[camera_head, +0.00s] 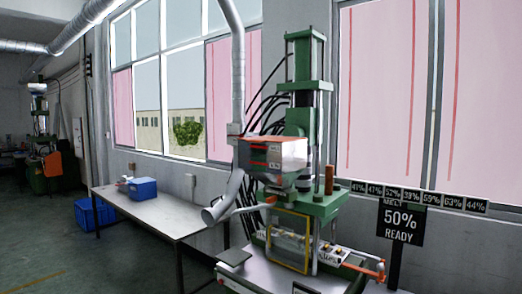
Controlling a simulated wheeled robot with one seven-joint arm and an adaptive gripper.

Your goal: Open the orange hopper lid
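A box-shaped hopper (289,155) with orange-red parts sits on the left side of the green press (303,117), at mid-height. Its orange lid (262,138) appears as the thin top edge, lying flat, seen nearly edge-on. Too small to tell whether any gap shows under it.
A grey pipe (238,75) comes down beside the hopper, with a duct mouth (222,208) below it. A white table (160,212) at left holds a blue box (142,188). A sign (400,222) reads "MELT 50% READY". Open floor (90,265) lies at lower left.

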